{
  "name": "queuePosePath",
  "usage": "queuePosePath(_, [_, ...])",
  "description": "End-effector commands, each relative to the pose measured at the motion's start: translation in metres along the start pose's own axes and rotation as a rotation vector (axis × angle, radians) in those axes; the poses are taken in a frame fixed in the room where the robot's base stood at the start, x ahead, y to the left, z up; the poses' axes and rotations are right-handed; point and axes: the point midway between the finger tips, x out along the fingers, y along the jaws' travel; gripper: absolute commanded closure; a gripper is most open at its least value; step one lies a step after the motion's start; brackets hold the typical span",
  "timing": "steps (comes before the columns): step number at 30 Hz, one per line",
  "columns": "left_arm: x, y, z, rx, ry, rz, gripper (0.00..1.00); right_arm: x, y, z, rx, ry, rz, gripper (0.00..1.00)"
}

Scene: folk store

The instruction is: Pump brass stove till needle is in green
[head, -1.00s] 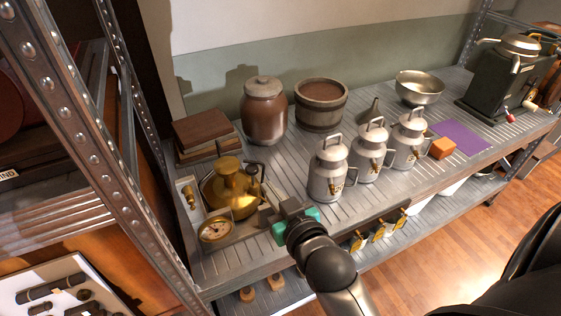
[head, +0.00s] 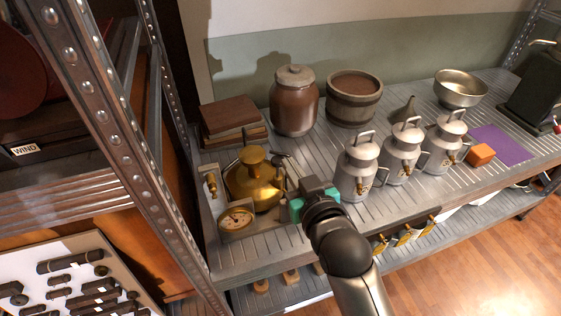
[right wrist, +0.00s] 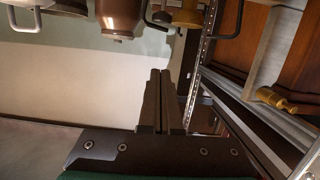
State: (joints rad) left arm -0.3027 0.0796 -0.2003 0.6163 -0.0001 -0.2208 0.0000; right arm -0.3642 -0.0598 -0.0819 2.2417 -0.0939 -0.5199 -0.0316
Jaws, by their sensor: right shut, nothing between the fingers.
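The brass stove (head: 262,188) stands in a shallow grey tray at the left end of the shelf, its round tank upright. A round gauge (head: 236,219) with a cream face sits at the tank's front left; its needle is too small to read. A small brass fitting (head: 211,183) stands at the tray's left side. My right gripper (head: 298,192) is just right of the stove, apart from it as far as I can tell. In the right wrist view its fingers (right wrist: 160,100) are pressed together and empty. My left gripper is not in view.
Several metal milk cans (head: 357,172) stand close on the gripper's right. Behind are books (head: 228,116), a brown jar (head: 294,108) and a wooden tub (head: 354,103). A riveted upright post (head: 110,140) rises at the left. The shelf's front edge is clear below the tray.

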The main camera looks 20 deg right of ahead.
Motion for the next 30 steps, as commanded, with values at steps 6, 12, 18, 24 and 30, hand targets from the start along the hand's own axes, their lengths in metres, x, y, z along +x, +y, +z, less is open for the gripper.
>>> queuePosePath(6, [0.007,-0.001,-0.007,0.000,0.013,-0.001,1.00,0.034,0.000,0.001,0.001,0.002,0.001,1.00])
queuePosePath(12, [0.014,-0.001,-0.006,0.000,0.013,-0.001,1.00,0.064,0.000,0.001,0.001,0.002,0.000,1.00])
queuePosePath(18, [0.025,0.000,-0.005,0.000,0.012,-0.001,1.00,0.080,0.000,0.022,0.001,-0.005,0.000,1.00])
queuePosePath(24, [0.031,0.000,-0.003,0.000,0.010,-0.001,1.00,0.084,0.000,0.038,0.000,-0.002,0.000,1.00])
queuePosePath(30, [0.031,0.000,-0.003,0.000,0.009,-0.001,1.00,0.084,0.000,0.040,0.000,0.000,0.000,1.00])
